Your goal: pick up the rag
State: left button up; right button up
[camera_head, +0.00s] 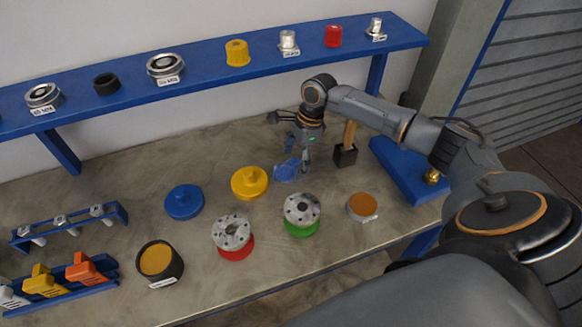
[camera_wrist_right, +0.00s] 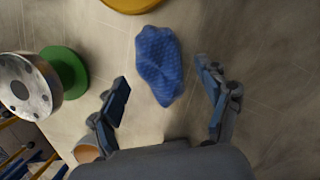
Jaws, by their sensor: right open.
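The rag (camera_head: 287,171) is a crumpled blue cloth lying on the grey table, behind the vessel with the green base. In the right wrist view the blue rag (camera_wrist_right: 159,66) shows a dimpled texture and lies ahead of the fingertips, roughly between their lines. My right gripper (camera_head: 304,160) points down close beside the rag in the head view. My left gripper does not show.
A blue disc (camera_head: 184,202), a red-based vessel (camera_head: 232,236) and a brown-topped round piece (camera_head: 362,207) stand around. A blue shelf (camera_head: 205,70) runs above the back.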

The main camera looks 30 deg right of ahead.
jog(key=shift+x, duration=0.9)
jog(key=shift+c, duration=0.8)
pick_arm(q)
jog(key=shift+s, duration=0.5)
pick_arm(e)
jog(key=c, duration=1.1)
jog(key=shift+r, duration=0.15)
jog(key=shift+r, duration=0.55)
pick_arm(q)
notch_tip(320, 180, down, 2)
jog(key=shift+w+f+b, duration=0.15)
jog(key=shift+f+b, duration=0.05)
jog(key=shift+b, duration=1)
pick_arm(e)
jog(key=s+a+r, duration=0.9)
jog(key=s+r, duration=0.1)
jog(key=r, duration=0.1)
jog(key=shift+s+a+r, duration=0.15)
jog(key=shift+s+r, duration=0.15)
jog(key=shift+r, duration=0.1)
